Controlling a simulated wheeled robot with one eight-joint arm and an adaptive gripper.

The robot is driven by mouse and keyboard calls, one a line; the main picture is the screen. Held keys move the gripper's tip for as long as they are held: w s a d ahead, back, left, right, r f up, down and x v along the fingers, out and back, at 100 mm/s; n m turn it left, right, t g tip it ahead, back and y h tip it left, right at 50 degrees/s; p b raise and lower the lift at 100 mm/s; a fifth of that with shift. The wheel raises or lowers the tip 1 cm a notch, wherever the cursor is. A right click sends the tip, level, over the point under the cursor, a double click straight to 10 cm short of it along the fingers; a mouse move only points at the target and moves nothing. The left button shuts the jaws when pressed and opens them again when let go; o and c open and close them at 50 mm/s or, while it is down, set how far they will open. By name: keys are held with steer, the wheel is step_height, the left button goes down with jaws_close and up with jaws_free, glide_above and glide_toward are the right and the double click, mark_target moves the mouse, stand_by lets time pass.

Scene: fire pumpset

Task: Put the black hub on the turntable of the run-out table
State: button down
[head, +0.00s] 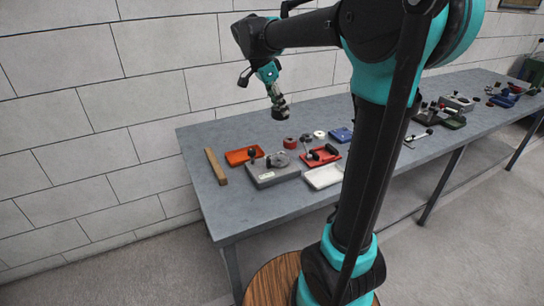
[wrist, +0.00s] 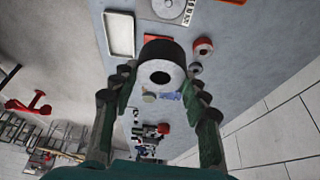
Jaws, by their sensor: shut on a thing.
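My gripper (head: 277,103) is shut on the black hub (head: 279,114) and holds it above the far part of the bench. In the wrist view the hub (wrist: 160,66) sits between the two green fingers, with its round bore facing the camera. The run-out table (head: 272,176) is a grey block on the bench, with a round grey turntable (head: 278,160) on top. The hub is apart from it, above and behind it in the head view. In the wrist view the turntable (wrist: 169,9) is at the top, partly cut off by the frame edge.
A white tray (head: 323,178), a red tray (head: 327,160) with dark-knobbed parts, an orange tray (head: 239,158) and a wooden bar (head: 216,167) surround the run-out table. A red ring (head: 290,142) and a blue block (head: 341,134) lie behind. The wall is close behind the bench.

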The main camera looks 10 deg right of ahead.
step_height(320, 180, down, 18)
steer(key=shift+r, duration=0.1)
stand_by(0.4)
steer(key=c, duration=0.8)
jaws_free()
steer(key=v, duration=1.2)
